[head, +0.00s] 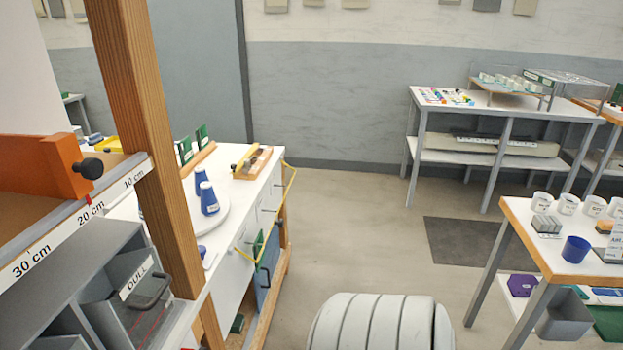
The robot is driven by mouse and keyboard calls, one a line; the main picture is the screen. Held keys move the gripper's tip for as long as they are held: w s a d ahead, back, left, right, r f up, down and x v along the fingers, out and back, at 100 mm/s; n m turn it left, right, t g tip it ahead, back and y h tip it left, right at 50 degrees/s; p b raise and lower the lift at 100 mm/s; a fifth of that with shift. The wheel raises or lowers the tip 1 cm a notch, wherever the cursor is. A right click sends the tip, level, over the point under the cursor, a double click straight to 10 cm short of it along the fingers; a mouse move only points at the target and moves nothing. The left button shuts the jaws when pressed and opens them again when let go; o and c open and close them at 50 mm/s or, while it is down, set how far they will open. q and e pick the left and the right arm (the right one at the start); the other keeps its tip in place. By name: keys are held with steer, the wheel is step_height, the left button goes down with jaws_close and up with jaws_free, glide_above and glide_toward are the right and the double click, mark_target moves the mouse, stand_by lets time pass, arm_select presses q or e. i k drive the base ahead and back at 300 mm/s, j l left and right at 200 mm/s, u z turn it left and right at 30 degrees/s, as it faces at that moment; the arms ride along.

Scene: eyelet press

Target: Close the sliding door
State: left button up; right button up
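No part in view is plainly marked as the sliding door. A tall blue-grey panel (195,65) with a dark upright edge on its right stands in the back wall. A smaller blue panel (268,268) hangs under the right end of the white bench; a dark part by it may be a handle. I cannot tell which one is the sliding door, nor how far either is open. Neither of my grippers is in view.
A wooden post (150,120) stands close at left, beside a grey drawer unit (65,285). The white bench (238,200) carries blue cones (208,200); a bent yellow rod (287,195) juts from its side. A table (525,235) stands at right. The middle floor (370,225) is clear.

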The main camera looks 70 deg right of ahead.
mark_target(262, 280)
steer(key=l+z, duration=0.15)
steer(key=z, duration=1.8)
